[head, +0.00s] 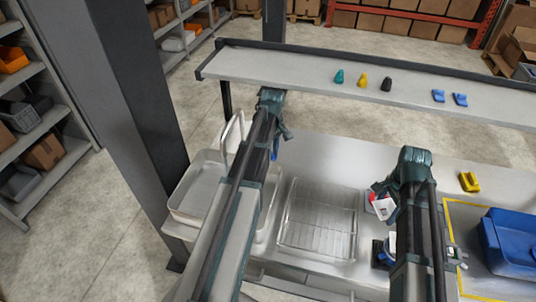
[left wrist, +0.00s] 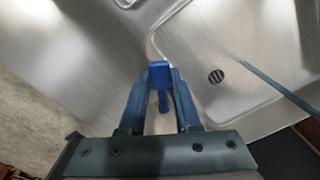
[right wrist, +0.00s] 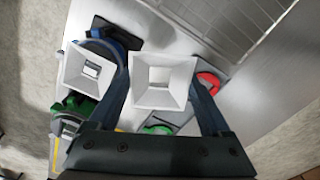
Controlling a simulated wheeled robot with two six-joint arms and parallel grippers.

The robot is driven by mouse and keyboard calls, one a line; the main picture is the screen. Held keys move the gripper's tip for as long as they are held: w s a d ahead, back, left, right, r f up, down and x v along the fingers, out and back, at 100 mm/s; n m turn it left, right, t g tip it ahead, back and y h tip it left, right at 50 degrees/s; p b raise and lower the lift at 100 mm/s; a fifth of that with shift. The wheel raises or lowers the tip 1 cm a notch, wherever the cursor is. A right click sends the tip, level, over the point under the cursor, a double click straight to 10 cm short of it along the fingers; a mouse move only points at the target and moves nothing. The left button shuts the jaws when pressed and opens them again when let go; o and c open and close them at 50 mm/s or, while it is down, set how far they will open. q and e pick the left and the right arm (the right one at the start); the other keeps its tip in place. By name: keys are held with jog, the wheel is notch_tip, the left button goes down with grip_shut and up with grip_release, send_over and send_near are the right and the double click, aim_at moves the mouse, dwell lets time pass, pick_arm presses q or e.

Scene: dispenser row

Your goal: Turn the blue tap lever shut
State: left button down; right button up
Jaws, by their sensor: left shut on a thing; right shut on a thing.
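The blue tap lever (left wrist: 160,72) shows in the left wrist view, over the steel sink (left wrist: 215,50). The fingers of my left gripper (left wrist: 161,84) are closed on either side of it. My right gripper (right wrist: 163,98) is shut on a white, square, funnel-like piece (right wrist: 163,70), held over the counter.
A second white square funnel (right wrist: 88,75) sits by a blue-ringed holder, with green and red parts nearby. A wire rack (head: 318,215) lies beside the sink. A blue bin (head: 510,240) and a yellow item (head: 469,181) are at right. A raised shelf (head: 300,70) runs behind.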

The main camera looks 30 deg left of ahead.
pick_arm(q)
jog(key=shift+w+d+n, duration=0.15)
jog(key=shift+w+n, duration=0.75)
jog(key=shift+n, duration=0.3)
jog(key=shift+w+d+n, duration=0.1)
jog(key=shift+w+n, duration=0.75)
jog(key=shift+n, duration=0.35)
jog(key=c, duration=0.6)
grip_release()
notch_tip(320, 180, up, 12)
jog(key=p, duration=1.2)
